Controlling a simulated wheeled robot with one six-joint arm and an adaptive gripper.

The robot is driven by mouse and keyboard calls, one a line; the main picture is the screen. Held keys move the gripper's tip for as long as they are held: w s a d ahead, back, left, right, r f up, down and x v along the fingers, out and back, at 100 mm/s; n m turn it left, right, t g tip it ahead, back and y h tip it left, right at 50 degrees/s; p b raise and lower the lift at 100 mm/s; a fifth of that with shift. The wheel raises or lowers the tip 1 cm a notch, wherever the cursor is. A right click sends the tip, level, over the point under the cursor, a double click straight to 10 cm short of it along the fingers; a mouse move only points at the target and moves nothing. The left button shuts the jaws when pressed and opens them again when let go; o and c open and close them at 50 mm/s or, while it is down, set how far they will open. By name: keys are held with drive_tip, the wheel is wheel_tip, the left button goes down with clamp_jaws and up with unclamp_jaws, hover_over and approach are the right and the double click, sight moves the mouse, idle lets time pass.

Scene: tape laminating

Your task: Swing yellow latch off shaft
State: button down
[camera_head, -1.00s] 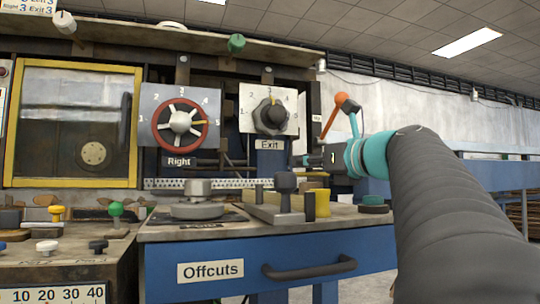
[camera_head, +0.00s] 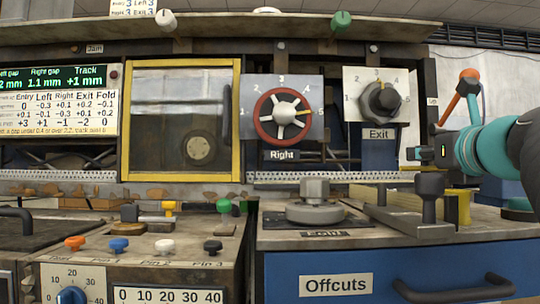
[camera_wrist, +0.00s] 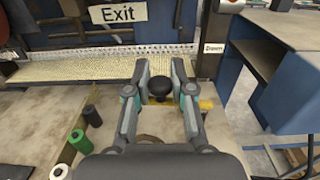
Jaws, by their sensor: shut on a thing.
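My gripper (camera_wrist: 161,75) has its two fingers on either side of a round black knob (camera_wrist: 187,88) in the wrist view. The fingers are closed in on it, though the contact is hard to see. In the head view my gripper (camera_head: 418,153) is at the right, above a dark upright handle (camera_head: 430,187) that may be this knob. A yellow upright piece (camera_head: 462,207) stands just right of the handle. A bit of yellow (camera_wrist: 205,103) shows beside the right finger in the wrist view. I cannot tell for sure which yellow part is the latch, and no shaft shows clearly.
A grey round weight (camera_head: 315,205) stands left of the handle, above the blue Offcuts drawer (camera_head: 380,280). Coloured knobs, including an orange one (camera_head: 75,243), line the left bench. Dials Right (camera_head: 283,113) and Exit (camera_head: 382,98) are behind. Black, green and white spools (camera_wrist: 80,141) lie at the wrist view's left.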

drive_tip(key=c, duration=1)
unclamp_jaws()
drive_tip(key=shift+r, duration=5.05)
